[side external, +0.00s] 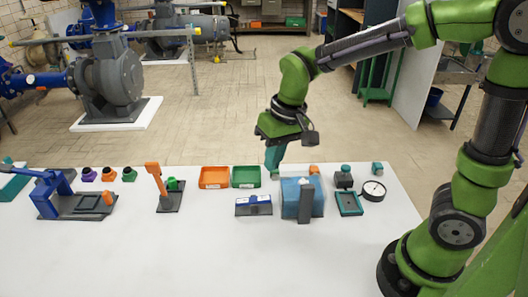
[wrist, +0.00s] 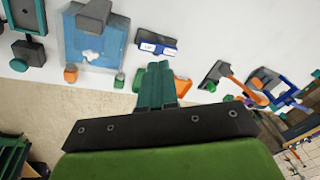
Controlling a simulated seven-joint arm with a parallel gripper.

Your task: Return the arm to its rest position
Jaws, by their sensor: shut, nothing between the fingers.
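My gripper (side external: 274,158) is at the end of my green arm, above the far edge of the white table (side external: 150,260). Its teal fingers are shut with nothing between them. In the wrist view the shut fingers (wrist: 156,85) point toward the table, near the orange and green trays, which they partly cover. A blue block-like fixture (side external: 297,190) with a grey upright in front stands on the table just right of and nearer than my gripper. It also shows in the wrist view (wrist: 80,45).
An orange tray (side external: 214,177), a green tray (side external: 246,177) and a blue-and-grey block (side external: 253,205) are close by. A gauge (side external: 373,191) and a teal tray (side external: 349,203) lie right. An orange lever (side external: 157,178) and a blue clamp (side external: 60,195) stand left. The front of the table is clear.

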